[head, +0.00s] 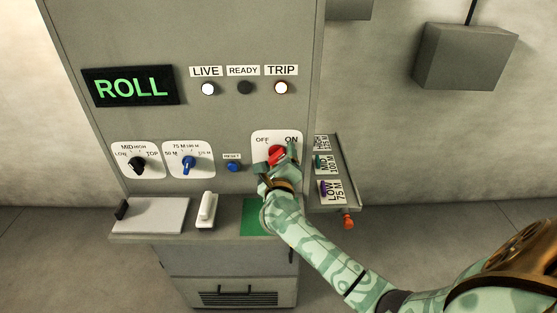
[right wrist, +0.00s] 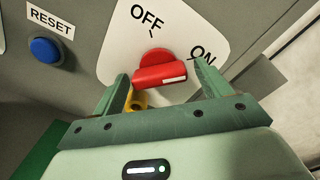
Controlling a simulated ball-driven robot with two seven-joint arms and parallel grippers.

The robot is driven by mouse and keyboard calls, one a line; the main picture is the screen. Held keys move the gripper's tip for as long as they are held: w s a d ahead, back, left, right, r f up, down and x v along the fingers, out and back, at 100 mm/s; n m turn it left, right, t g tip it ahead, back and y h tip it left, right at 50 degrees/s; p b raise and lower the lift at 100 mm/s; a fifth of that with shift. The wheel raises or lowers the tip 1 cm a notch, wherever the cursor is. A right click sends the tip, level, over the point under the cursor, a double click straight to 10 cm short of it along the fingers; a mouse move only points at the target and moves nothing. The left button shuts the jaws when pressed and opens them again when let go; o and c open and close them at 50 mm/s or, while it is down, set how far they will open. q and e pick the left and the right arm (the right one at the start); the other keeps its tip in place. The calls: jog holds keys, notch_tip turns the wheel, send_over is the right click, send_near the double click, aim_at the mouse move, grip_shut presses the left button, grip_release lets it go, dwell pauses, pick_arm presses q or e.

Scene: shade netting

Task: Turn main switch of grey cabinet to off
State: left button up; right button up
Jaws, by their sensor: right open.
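The grey cabinet (head: 222,45) fills the middle of the head view. Its main switch (head: 275,154) is a red rotary handle on a white plate marked OFF at left and ON at right. In the right wrist view the red handle (right wrist: 160,73) has a white mark at its right end, on the ON side. My right gripper (head: 278,165) is at the switch, partly covering it. In the wrist view its open fingers (right wrist: 162,85) stand either side of the handle, with gaps visible. A small yellow part shows below the handle. My left gripper is out of view.
A blue RESET button (head: 233,167) sits left of the switch, with a blue selector (head: 188,164) and black selector (head: 137,163) further left. A ledge (head: 180,233) juts out below. A side panel (head: 345,180) with levers stands close at right.

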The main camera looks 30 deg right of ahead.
jog(key=c, duration=1)
